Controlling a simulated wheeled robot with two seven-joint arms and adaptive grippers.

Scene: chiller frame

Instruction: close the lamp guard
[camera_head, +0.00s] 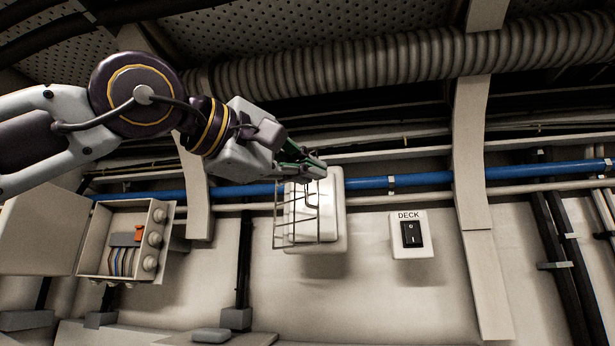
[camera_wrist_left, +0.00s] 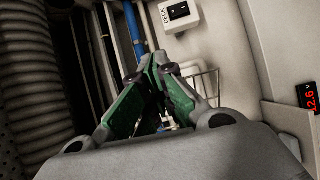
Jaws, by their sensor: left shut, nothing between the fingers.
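The lamp (camera_head: 333,226) is a white box on the wall, in the middle of the head view. Its wire lamp guard (camera_head: 280,222) stands out in front of the lamp and to its left, swung at an angle from it. My left gripper (camera_head: 318,166) is shut and empty at the top of the lamp and guard; I cannot tell whether it touches them. In the left wrist view, the closed green fingers (camera_wrist_left: 157,72) hide most of the lamp, and part of the wire guard (camera_wrist_left: 207,84) shows to their right. My right gripper is in neither view.
A switch marked DECK (camera_head: 411,234) is right of the lamp. An open junction box (camera_head: 126,240) with wires is at the left. A blue pipe (camera_head: 420,179) runs behind the lamp's top. A curved rib (camera_head: 470,180) stands at the right. A red digital display (camera_wrist_left: 309,95) shows in the wrist view.

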